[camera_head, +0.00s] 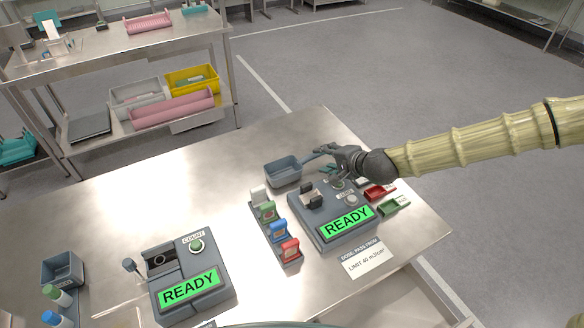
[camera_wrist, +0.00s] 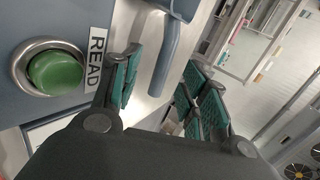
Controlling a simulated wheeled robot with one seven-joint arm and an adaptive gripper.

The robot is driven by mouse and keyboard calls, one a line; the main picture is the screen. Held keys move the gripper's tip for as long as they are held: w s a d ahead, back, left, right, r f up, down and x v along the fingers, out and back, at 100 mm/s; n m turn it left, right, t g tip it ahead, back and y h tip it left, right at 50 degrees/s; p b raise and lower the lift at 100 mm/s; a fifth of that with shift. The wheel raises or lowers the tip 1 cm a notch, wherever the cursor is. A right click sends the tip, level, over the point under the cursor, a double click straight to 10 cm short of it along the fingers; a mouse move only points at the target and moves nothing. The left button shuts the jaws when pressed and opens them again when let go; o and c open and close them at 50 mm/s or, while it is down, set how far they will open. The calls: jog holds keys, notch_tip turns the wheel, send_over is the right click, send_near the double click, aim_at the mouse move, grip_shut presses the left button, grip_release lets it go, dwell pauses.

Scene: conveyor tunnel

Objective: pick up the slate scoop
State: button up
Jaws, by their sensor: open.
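The slate scoop (camera_head: 283,172) is a blue-grey open tray with a handle pointing right. It lies at the back of the steel table in the head view. My gripper (camera_head: 331,153) is at the handle's end, above the back of the right READY device. In the wrist view the scoop's handle (camera_wrist: 168,55) runs down from the tray edge (camera_wrist: 178,8) at the top. My gripper (camera_wrist: 163,90) is open there, its green-padded fingers apart. The handle's end appears between the fingertips; I cannot tell whether they touch it. My gripper partly hides the handle in the head view.
The right READY device (camera_head: 346,222) stands just below my gripper, its green button (camera_wrist: 55,72) close in the wrist view. A rack with coloured badges (camera_head: 274,232) is to its left, red and green trays (camera_head: 393,206) to its right. Another READY device (camera_head: 189,283) stands front left.

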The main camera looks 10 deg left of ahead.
aim_at(316, 156)
jog(key=shift+r+p+x, duration=0.15)
jog(key=shift+p+x, duration=0.55)
jog(key=shift+x, duration=0.65)
jog(key=shift+r+p+x, duration=0.15)
jog(key=shift+p+x, duration=0.55)
jog(key=shift+x, duration=1.4)
jog(key=shift+r, duration=0.1)
grip_shut()
